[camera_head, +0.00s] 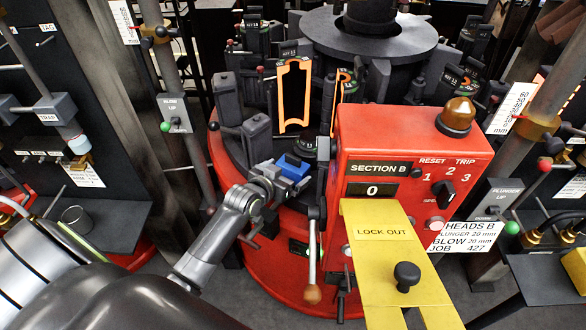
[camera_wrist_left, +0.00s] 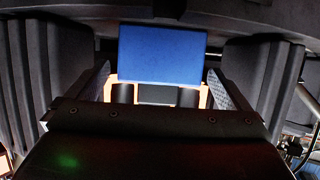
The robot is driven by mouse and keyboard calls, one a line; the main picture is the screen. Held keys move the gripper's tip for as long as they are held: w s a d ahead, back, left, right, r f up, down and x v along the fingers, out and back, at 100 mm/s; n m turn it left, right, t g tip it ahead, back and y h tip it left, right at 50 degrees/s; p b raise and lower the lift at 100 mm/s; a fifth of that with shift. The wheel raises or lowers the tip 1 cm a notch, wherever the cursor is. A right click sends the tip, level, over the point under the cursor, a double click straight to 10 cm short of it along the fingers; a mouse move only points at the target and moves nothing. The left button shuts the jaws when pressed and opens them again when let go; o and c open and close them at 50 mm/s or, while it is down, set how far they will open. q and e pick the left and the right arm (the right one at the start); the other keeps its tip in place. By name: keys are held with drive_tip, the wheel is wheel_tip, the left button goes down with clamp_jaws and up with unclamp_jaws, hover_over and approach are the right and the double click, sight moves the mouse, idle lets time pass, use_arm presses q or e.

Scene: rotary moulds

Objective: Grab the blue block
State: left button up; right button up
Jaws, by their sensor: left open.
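The blue block (camera_head: 295,164) sits at the front of the red machine, left of the Section B panel. In the left wrist view the blue block (camera_wrist_left: 162,54) is a plain blue rectangle straight ahead, between the lines of the two fingers. My left gripper (camera_head: 287,176) is at the block's near side in the head view. Its fingers stand apart on either side in the left wrist view (camera_wrist_left: 160,88), with nothing seen clamped between them. I cannot tell whether a finger touches the block. My right gripper is not in view.
The red Section B box (camera_head: 410,150) with a yellow lock-out plate (camera_head: 385,234) stands right of the gripper. A lever with a wooden knob (camera_head: 312,292) hangs just below. Dark mould parts and an orange-edged mould (camera_head: 294,95) stand behind. Dark grey walls flank the fingers.

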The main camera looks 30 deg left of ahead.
use_arm(q)
drive_tip(key=shift+x, duration=0.85)
drive_tip(key=shift+s, duration=0.1)
drive_tip(key=c, duration=1.4)
drive_tip(key=shift+r, duration=0.15)
drive_tip(key=shift+c, duration=0.4)
